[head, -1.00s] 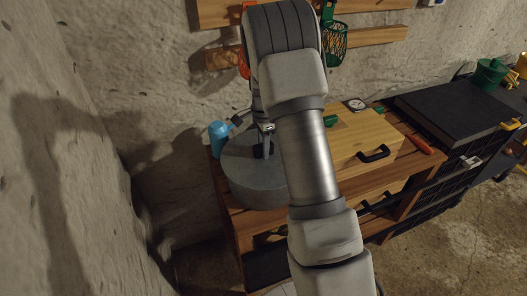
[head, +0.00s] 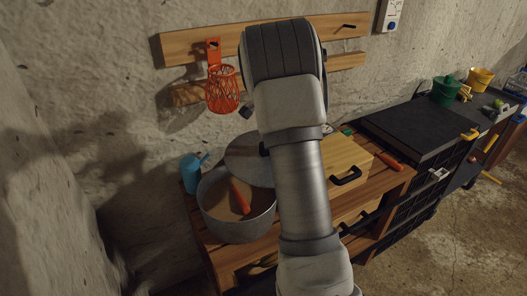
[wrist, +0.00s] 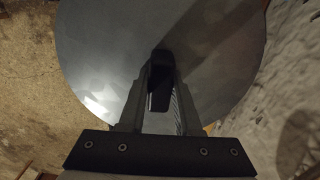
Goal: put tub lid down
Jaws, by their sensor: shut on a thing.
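The grey tub (head: 256,229) stands open on the left end of the wooden bench. Inside it are brown contents and a tool with an orange handle (head: 240,195). The round grey tub lid (head: 240,152) is behind the tub and to its right, partly hidden by my arm. In the wrist view the lid (wrist: 215,60) fills most of the picture, and my gripper (wrist: 161,80) is shut on its black handle (wrist: 160,97). My gripper is hidden behind my arm in the head view. I cannot tell whether the lid touches anything underneath.
A blue watering can (head: 191,175) stands just left of the tub. A wooden box (head: 343,160) with a black handle is to the right. An orange basket (head: 222,90) hangs on the wall rail above. A dark worktop (head: 405,130) lies farther right.

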